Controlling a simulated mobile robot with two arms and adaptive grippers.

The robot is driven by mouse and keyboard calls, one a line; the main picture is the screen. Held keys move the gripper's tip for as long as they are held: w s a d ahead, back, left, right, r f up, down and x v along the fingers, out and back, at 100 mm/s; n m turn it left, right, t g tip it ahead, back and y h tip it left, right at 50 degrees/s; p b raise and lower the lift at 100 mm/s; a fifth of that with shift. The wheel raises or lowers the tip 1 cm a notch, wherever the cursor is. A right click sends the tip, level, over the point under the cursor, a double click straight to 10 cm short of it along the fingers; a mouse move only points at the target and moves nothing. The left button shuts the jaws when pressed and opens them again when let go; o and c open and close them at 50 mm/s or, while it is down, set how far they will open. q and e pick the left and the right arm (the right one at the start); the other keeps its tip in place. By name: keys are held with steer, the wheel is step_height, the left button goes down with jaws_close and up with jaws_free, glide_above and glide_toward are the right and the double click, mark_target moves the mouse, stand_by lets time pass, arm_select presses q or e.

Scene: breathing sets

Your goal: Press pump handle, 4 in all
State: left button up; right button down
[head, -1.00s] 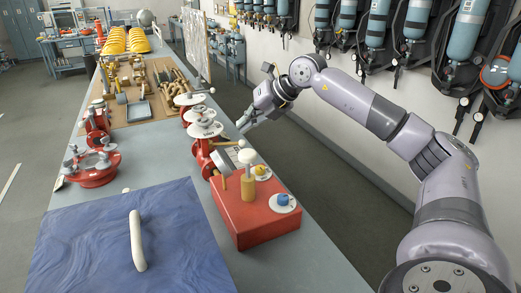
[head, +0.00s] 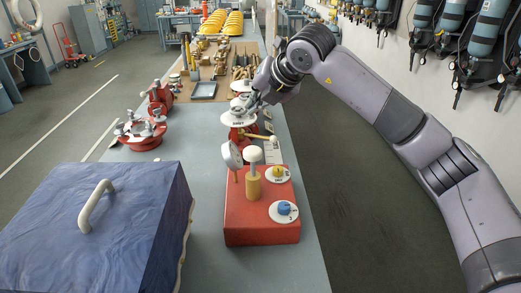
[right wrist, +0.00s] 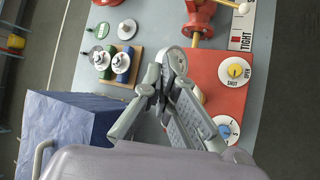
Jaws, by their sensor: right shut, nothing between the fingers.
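The pump handle is a white knob (head: 253,155) on a tan post (head: 253,187), upright on a red box (head: 236,222) in the head view. My right gripper (head: 250,103) is beyond the knob, near the white handwheels, and apart from the knob in that picture. In the right wrist view the closed fingers (right wrist: 165,62) are empty and in front of the left edge of the red box (right wrist: 228,92). They hide most of the pump handle there. My left gripper is out of view.
A round gauge (head: 232,155) stands beside the knob, and a yellow dial (head: 278,174) and blue dial (head: 284,210) are on the box. A white handwheel (head: 240,118) is behind. A blue box with a white handle (head: 96,205) stands at left. The floor at right is clear.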

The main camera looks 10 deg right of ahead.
steer(key=b, duration=0.3)
glide_above(256, 149)
step_height(256, 149, down, 8)
steer(key=shift+r, duration=0.15)
steer(key=shift+f+b, duration=0.6)
steer(key=shift+b, duration=0.25)
steer(key=shift+a, duration=0.1)
stand_by(0.7)
steer(key=shift+f+b, duration=0.35)
steer(key=shift+b, duration=0.35)
